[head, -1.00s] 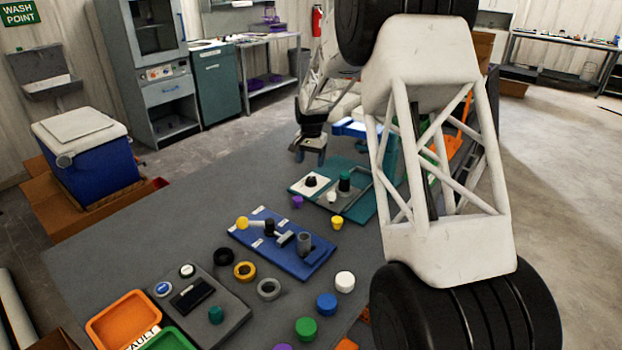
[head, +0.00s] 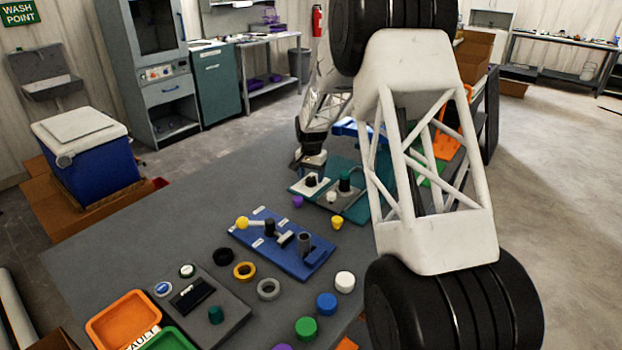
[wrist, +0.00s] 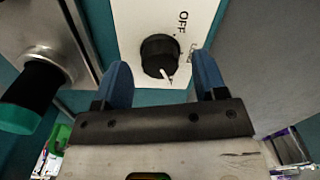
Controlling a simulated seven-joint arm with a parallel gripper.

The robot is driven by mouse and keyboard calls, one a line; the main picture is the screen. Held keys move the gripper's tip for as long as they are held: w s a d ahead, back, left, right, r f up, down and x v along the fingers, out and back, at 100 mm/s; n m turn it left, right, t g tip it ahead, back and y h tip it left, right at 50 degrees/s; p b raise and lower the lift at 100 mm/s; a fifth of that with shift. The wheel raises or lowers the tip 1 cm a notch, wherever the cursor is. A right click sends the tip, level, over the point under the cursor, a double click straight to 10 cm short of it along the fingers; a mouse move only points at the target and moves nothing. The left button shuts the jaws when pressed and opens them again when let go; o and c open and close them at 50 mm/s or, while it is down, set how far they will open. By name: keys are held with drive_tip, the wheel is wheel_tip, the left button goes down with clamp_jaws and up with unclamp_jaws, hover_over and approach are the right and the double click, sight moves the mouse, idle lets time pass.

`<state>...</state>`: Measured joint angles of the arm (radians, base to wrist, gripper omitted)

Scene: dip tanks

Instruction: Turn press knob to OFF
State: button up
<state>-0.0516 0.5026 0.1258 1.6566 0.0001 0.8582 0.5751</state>
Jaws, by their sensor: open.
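The press knob (wrist: 160,56) is black and round with a white pointer, on a white plate (wrist: 130,20) marked OFF. Its pointer aims down and slightly right in the wrist view, away from the OFF lettering. A second small label is partly hidden near the right finger. In the head view the knob (head: 311,180) sits on the teal panel's (head: 366,205) left end. My gripper (wrist: 161,62) is open, its blue fingers either side of the knob in the wrist view, with visible gaps. In the head view my gripper (head: 311,162) is just above the knob; contact cannot be told.
A black and green handle (wrist: 30,95) on a grey plate stands beside the knob plate. A purple piece (head: 297,201) and a yellow piece (head: 337,222) lie close by. A blue panel (head: 270,262) with levers is nearer.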

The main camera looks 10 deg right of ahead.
drive_tip(key=shift+f, duration=0.7)
drive_tip(key=c, duration=0.9)
